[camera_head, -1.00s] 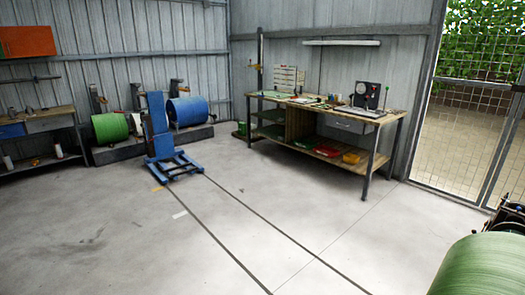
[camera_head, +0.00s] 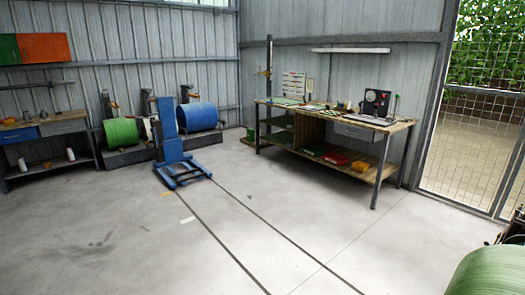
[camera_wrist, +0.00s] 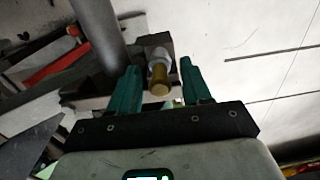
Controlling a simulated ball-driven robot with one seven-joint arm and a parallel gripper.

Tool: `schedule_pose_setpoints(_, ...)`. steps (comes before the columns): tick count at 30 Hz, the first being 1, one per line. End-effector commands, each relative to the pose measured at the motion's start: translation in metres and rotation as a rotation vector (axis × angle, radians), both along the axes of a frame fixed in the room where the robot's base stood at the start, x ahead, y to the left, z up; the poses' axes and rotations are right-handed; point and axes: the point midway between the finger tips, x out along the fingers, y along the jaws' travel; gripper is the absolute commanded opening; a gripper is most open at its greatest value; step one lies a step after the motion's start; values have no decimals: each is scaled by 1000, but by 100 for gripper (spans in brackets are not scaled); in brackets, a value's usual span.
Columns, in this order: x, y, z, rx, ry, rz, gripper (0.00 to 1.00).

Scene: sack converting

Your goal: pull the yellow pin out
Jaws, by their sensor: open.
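A yellow-brown pin (camera_wrist: 159,80) shows in the wrist view, its round end towards the camera. It sits in a pale grey collar (camera_wrist: 158,55) on a dark block (camera_wrist: 152,42). My gripper (camera_wrist: 160,67) is open, with one green finger on each side of the pin in the picture. Gaps show between the pin and both fingers. I cannot tell how far the pin reaches between them in depth. The head view does not show my gripper, and I cannot make out this pin there.
In the wrist view a thick grey post (camera_wrist: 98,30) rises left of the block, near a red bar (camera_wrist: 50,63). The head view shows a workbench (camera_head: 395,128), a blue lifter (camera_head: 170,148), a green roll (camera_head: 121,132) and a blue roll (camera_head: 197,116).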

Motion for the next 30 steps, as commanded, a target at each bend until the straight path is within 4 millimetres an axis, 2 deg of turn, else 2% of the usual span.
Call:
schedule_pose_setpoints(15, 0, 0, 0, 0, 0, 0, 48)
schedule_pose_setpoints(30, 0, 0, 0, 0, 0, 0, 0)
